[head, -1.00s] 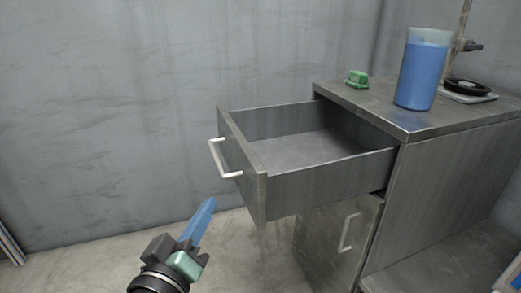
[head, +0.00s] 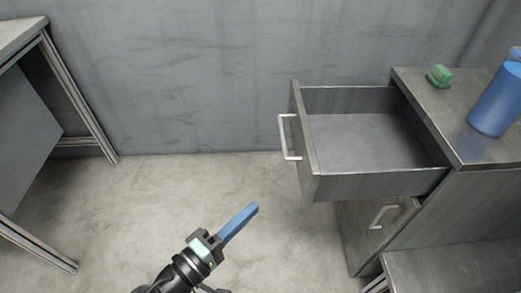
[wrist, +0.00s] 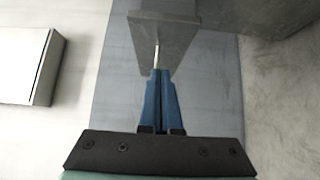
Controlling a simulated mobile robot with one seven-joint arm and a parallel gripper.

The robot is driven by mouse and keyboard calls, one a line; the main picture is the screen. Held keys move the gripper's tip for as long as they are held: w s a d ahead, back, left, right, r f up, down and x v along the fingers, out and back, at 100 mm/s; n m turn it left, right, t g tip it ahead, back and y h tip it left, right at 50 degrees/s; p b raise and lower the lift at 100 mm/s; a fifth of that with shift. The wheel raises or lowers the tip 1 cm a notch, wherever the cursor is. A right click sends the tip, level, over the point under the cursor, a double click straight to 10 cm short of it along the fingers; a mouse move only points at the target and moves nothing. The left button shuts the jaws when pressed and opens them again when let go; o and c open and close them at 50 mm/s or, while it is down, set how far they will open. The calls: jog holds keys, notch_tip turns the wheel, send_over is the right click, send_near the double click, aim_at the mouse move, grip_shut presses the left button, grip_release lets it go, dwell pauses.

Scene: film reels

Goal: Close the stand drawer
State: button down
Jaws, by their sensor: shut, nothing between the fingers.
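The stand drawer (head: 360,186) is pulled far out of the grey metal stand (head: 440,125) and looks empty inside. Its front panel faces left and carries a pale bar handle (head: 284,137). My gripper (head: 254,208), with blue fingers, is shut and empty. It is in front of the drawer, below and left of its front panel, and apart from it. In the wrist view the two blue fingers (wrist: 161,72) lie together, with a grey panel (wrist: 165,35) and a thin pale bar beyond the tips.
A blue container (head: 497,102) and a green object (head: 439,76) stand on the stand top. A metal-framed table (head: 75,90) is at the left. The floor between is clear.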

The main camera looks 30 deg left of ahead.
send_near(305, 177)
jog(key=w+a, duration=0.3)
jog(key=w+d, duration=0.1)
jog(key=w+d+b, duration=0.1)
jog(key=d, duration=0.1)
jog(key=shift+w+d+f, duration=0.1)
jog(key=shift+w+f, duration=0.05)
jog(key=shift+w, duration=0.05)
jog(key=shift+w+d, duration=0.25)
jog(key=shift+d, duration=0.1)
jog(key=shift+d, duration=0.1)
